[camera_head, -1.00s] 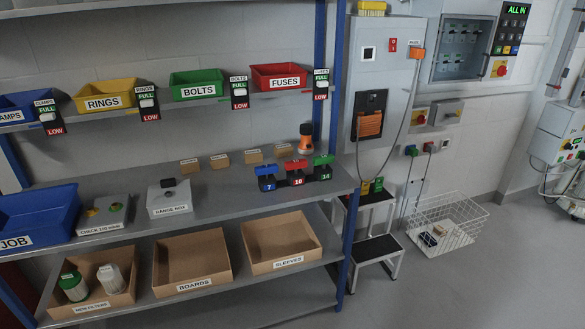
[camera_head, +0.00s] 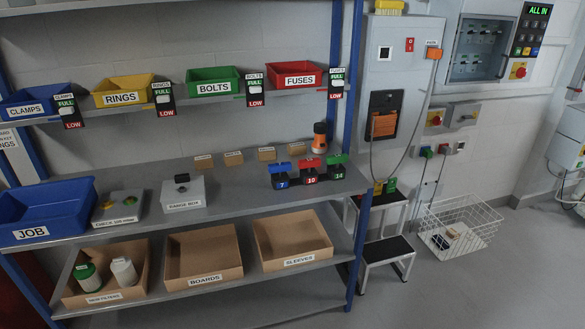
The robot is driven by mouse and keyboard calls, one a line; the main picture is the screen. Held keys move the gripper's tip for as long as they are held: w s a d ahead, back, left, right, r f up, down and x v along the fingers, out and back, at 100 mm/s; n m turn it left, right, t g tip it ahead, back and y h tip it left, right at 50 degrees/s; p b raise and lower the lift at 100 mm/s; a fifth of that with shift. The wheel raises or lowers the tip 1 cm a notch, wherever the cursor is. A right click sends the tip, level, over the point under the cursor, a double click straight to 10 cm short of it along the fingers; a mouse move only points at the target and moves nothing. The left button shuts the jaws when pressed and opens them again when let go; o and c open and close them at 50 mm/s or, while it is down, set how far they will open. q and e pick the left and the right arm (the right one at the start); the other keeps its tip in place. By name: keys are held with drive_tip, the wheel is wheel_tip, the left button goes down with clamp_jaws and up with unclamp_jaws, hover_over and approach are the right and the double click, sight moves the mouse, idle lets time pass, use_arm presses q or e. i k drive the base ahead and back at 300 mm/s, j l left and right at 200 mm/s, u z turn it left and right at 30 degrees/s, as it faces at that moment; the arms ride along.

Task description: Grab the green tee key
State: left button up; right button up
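The green tee key (camera_head: 336,160) stands in a dark holder at the right end of the middle shelf, above the label 14. A red tee key (camera_head: 309,163) labelled 10 and a blue tee key (camera_head: 280,168) labelled 7 stand to its left in the same row. Only the tops of the keys show clearly; their lower parts are hidden by the holder. Neither of my grippers is in view.
An orange and black torch-like item (camera_head: 319,138) stands just behind the keys. A blue shelf post (camera_head: 357,130) rises right of them. A gauge box (camera_head: 183,193) and a blue JOB bin (camera_head: 45,216) sit further left. Shelf space between gauge box and keys is clear.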

sight(335, 159)
drive_tip(key=i+l+u, duration=0.3)
drive_tip(key=i, duration=0.15)
drive_tip(key=i+l+u, duration=0.35)
drive_tip(key=i, duration=0.05)
